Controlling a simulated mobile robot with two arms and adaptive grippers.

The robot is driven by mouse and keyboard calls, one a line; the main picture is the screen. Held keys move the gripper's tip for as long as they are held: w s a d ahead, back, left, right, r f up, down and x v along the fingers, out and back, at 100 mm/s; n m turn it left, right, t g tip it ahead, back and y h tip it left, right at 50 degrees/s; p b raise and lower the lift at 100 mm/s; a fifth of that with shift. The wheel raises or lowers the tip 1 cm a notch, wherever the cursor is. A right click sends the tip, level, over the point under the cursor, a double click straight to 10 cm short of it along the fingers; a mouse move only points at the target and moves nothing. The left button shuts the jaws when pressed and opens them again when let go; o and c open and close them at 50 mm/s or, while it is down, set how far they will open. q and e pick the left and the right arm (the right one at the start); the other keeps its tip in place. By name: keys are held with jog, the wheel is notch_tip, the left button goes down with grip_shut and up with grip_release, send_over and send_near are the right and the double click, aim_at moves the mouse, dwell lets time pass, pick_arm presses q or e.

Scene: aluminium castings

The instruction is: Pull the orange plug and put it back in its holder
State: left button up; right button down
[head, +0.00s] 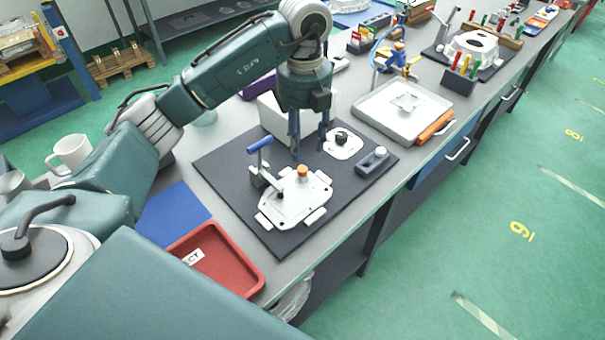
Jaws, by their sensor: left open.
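The orange plug (302,170) sits upright in the top of a pale aluminium casting (292,200), on a dark mat (225,160). A dark block (363,172) with a light grey, knob-like part stands on the mat to the right; I cannot tell if it is the plug's holder. My left gripper (309,146) points down with its fingers apart and empty. It is above and behind the plug in the picture, apart from it as far as I can tell. My right gripper is not in view.
A blue-handled clamp (260,155) stands at the casting's left. A white plate with a black knob (342,140) lies behind the casting. A red tray (222,258) is at the front, and a grey tray (385,122) with an orange-brown part is at the right.

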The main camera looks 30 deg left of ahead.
aim_at(302, 169)
pick_arm(q)
notch_tip(302, 169, down, 2)
jog(key=shift+f+p, duration=0.25)
jog(key=shift+p, duration=0.05)
jog(key=shift+a+f, duration=0.1)
jog(key=shift+f, duration=0.3)
jog(key=shift+w+a+f+p, duration=0.1)
jog(key=shift+a+f+p, duration=0.1)
jog(key=shift+f+p, duration=0.85)
notch_tip(302, 169, down, 3)
jog(key=shift+r, duration=0.15)
jog(key=shift+w+f, duration=0.1)
jog(key=shift+f, duration=0.2)
jog(key=shift+c, duration=1)
jog(key=c, duration=0.6)
jog(key=shift+c, duration=0.2)
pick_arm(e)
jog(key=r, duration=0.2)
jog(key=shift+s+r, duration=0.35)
